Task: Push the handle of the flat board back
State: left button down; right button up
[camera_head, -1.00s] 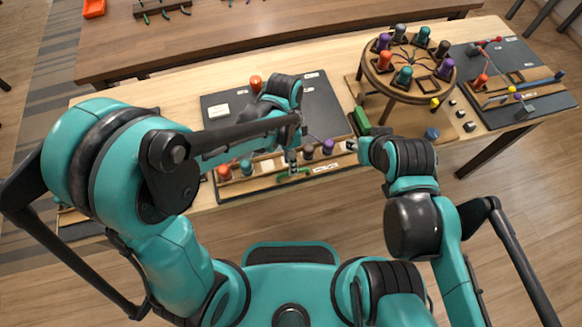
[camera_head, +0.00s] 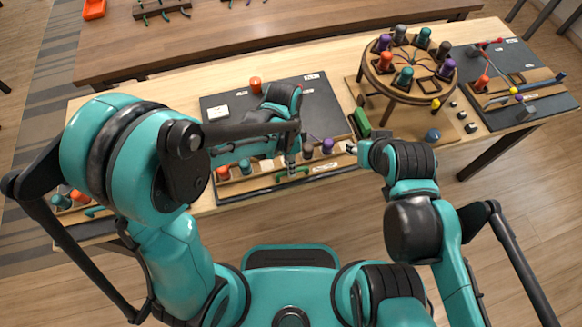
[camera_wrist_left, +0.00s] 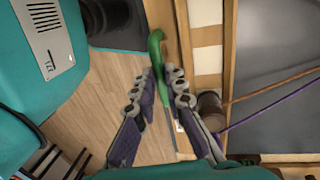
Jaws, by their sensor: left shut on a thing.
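A green handle (camera_wrist_left: 157,50) with a thin metal shaft shows in the left wrist view. The fingers of my left gripper (camera_wrist_left: 166,78) are closed around the lower part of its green grip. In the head view the left gripper (camera_head: 291,166) points down at the front edge of the dark flat board (camera_head: 325,100), and the green handle (camera_head: 284,175) shows by its tips. My arm hides part of the board. My right gripper (camera_head: 352,148) is near the board's front right corner; its fingers are too small to read.
Spools, among them a purple one (camera_head: 327,146) and a teal one (camera_head: 245,166), line the wooden front rail. An orange spool (camera_head: 255,84) stands at the board's back. A round braiding stand (camera_head: 390,86) with several spools is to the right. A green block (camera_head: 361,121) lies between.

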pick_arm(q)
jog(key=w, duration=0.2)
jog(key=w+a, duration=0.1)
jog(key=w, duration=0.1)
jog(key=shift+w, duration=0.1)
jog(key=shift+r, duration=0.1)
jog(key=c, duration=1.6)
grip_release()
jog(key=r, duration=0.4)
jog(key=w+r, duration=0.1)
jog(key=r, duration=0.2)
jog(key=w+r, duration=0.1)
jog(key=r, duration=0.3)
jog(key=shift+w+a+r, duration=0.15)
jog(key=shift+a+r, duration=0.15)
jog(key=shift+a, duration=0.05)
jog(key=s+a+n+t, duration=0.3)
jog(key=a+n, duration=0.2)
jog(key=s+a+r+n+t, duration=0.1)
jog(key=s+a+n+t, duration=0.1)
jog(key=a+n, duration=0.3)
jog(key=s+a+r+n+t, duration=0.1)
jog(key=s+a+n+t, duration=0.2)
jog(key=a+n+t, duration=0.1)
jog(key=shift+s+a+r+n+y, duration=0.15)
jog(key=shift+a+n, duration=0.1)
jog(key=shift+a, duration=0.4)
jog(key=shift+s+a+f+n+y, duration=0.15)
jog(key=shift+a+n, duration=0.1)
jog(key=shift+a, duration=0.4)
